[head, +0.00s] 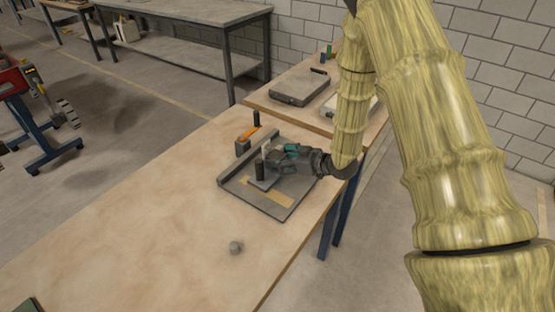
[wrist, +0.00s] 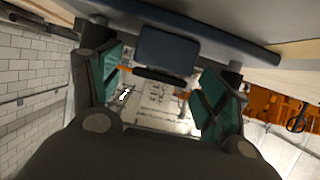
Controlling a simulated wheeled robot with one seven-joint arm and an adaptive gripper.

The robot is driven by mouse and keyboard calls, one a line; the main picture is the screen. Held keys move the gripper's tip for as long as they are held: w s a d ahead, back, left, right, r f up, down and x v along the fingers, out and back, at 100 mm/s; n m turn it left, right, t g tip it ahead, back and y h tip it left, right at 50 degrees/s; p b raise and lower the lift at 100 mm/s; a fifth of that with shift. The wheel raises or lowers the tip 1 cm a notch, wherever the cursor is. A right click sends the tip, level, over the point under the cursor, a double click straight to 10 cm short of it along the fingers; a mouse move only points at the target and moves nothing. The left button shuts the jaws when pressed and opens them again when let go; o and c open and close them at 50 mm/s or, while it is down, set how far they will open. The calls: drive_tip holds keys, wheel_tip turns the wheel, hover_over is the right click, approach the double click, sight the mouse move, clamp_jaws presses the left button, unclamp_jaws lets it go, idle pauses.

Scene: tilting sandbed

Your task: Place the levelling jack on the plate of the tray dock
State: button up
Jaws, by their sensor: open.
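The tray dock (head: 283,208) is a grey, low-walled tray on the wooden table in the head view, with a yellowish strip on its floor. A small grey plate (head: 262,184) lies in it. A dark upright cylinder (head: 259,169), which looks like the levelling jack, stands at this plate; its exact contact is too small to tell. My gripper (head: 275,157) reaches in from the right, low over the tray, with its fingers beside the cylinder. In the wrist view my gripper (wrist: 164,75) is open, teal pads apart, with a blue-grey block (wrist: 167,50) showing between and beyond them.
An orange block (head: 248,140) and a dark post (head: 256,119) stand behind the tray. A small grey knob-like piece (head: 235,247) lies on the table in front. Flat grey cases (head: 299,88) rest on the table behind. The table's left part is clear.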

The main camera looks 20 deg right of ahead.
drive_tip(key=b+v, duration=0.1)
drive_tip(key=v, duration=0.8)
